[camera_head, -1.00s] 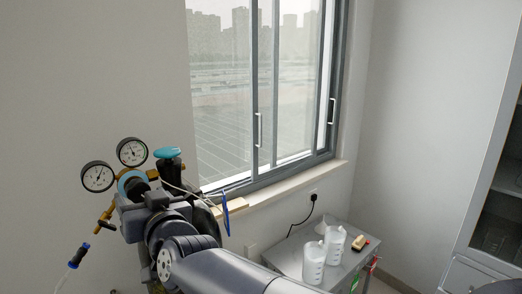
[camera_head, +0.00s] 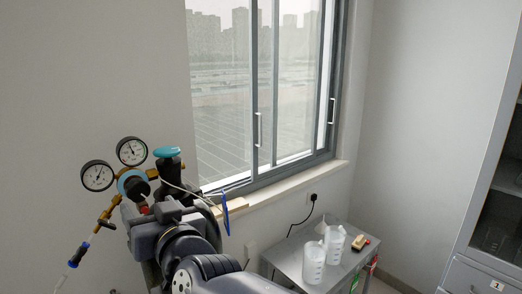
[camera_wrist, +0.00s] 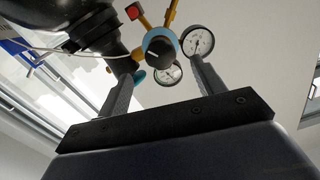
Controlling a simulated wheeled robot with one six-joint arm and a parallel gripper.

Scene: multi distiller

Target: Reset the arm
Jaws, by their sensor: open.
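My gripper (camera_wrist: 163,68) is open in the wrist view, its two fingers apart with nothing held between them. Beyond the fingers is a gas regulator with a blue ring and black knob (camera_wrist: 160,46), a red-ended fitting and two round gauges (camera_wrist: 197,41). In the head view my arm reaches up from the bottom, and its wrist end is in front of the gas cylinder. The gauges (camera_head: 132,151) and the teal valve handwheel (camera_head: 167,152) show above it. The gap between fingers and regulator cannot be judged. Most of the cylinder is hidden.
A grey metal table (camera_head: 291,256) with two white plastic bottles (camera_head: 314,262) stands right of my arm. A window (camera_head: 255,90) with a sill (camera_head: 285,190) is behind. A grey cabinet (camera_head: 478,255) stands far right. A thin hose (camera_head: 72,264) hangs at the left.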

